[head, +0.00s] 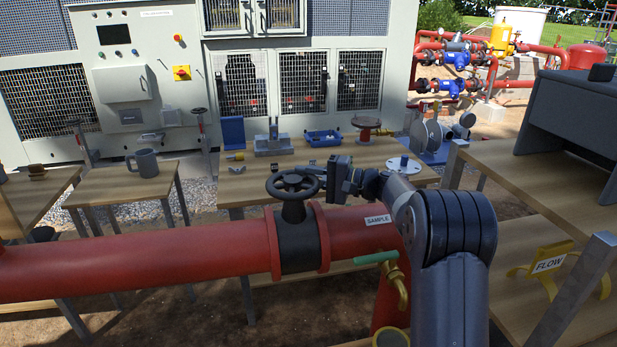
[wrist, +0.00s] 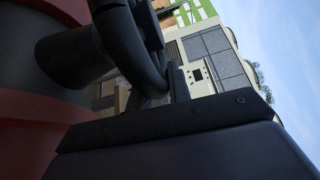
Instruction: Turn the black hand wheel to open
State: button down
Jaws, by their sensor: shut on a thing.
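The black hand wheel (head: 293,186) sits on top of a black valve body (head: 298,243) in the thick red pipe, near the middle of the head view. My gripper (head: 318,171) reaches in from the right and is shut on the right side of the wheel's rim. In the wrist view the wheel's rim (wrist: 128,45) curves close in front of the camera and runs down to my gripper (wrist: 172,88). The dark gripper body covers the lower part of that view, and the exact contact of the fingertips is partly hidden.
The red pipe (head: 140,264) crosses the foreground. A brass tap with a green handle (head: 376,258) hangs below the SAMPLE label, near my arm. A wooden table (head: 262,184) with several parts stands behind.

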jog(key=n+g, duration=0.1)
jog(key=n+g+p, duration=0.1)
jog(key=a+g+p, duration=0.1)
jog(key=g, duration=0.1)
jog(key=shift+w+r+n+y, duration=0.1)
jog(key=shift+w+n+y, duration=0.25)
jog(key=shift+n+y, duration=0.05)
jog(key=n+g+p, duration=0.1)
jog(key=g+p, duration=0.1)
jog(key=a+n+g+p, duration=0.1)
jog(key=g+p, duration=0.1)
jog(key=shift+w+a+n, duration=0.15)
jog(key=shift+n, duration=0.15)
jog(key=shift+g+p, duration=0.3)
jog(key=shift+g, duration=0.2)
jog(key=c, duration=1.3)
grip_release()
